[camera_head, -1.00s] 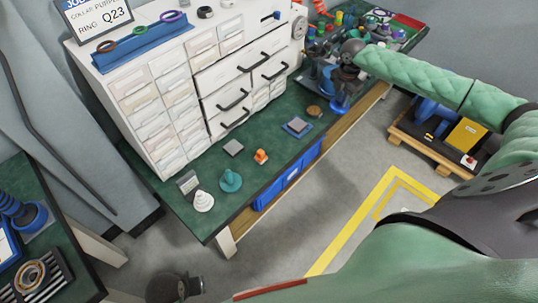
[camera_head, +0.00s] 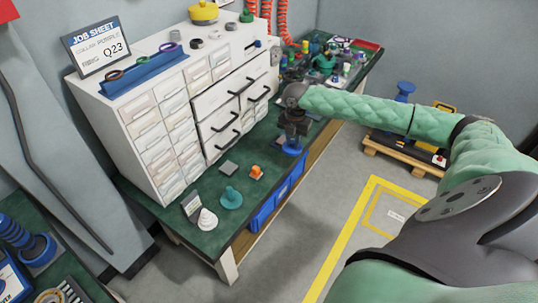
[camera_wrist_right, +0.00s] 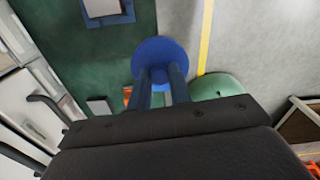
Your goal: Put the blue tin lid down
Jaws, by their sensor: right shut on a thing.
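The blue tin lid (camera_head: 291,149) is a round blue disc below my right gripper (camera_head: 292,137), near the front edge of the green bench top (camera_head: 170,207). In the right wrist view, the two dark fingers of my right gripper (camera_wrist_right: 162,88) are shut on the lid (camera_wrist_right: 160,50), whose disc shows beyond the fingertips. The lid appears to be held above the bench edge; its exact height cannot be told. A grey square on a blue base (camera_wrist_right: 104,9) shows on the bench in the wrist view. My left gripper is not in view.
On the bench stand an orange piece (camera_head: 256,172), a grey square plate (camera_head: 228,168), a teal knobbed piece (camera_head: 231,198) and a white cone (camera_head: 207,219). Blue bins (camera_head: 262,213) hang under the front edge.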

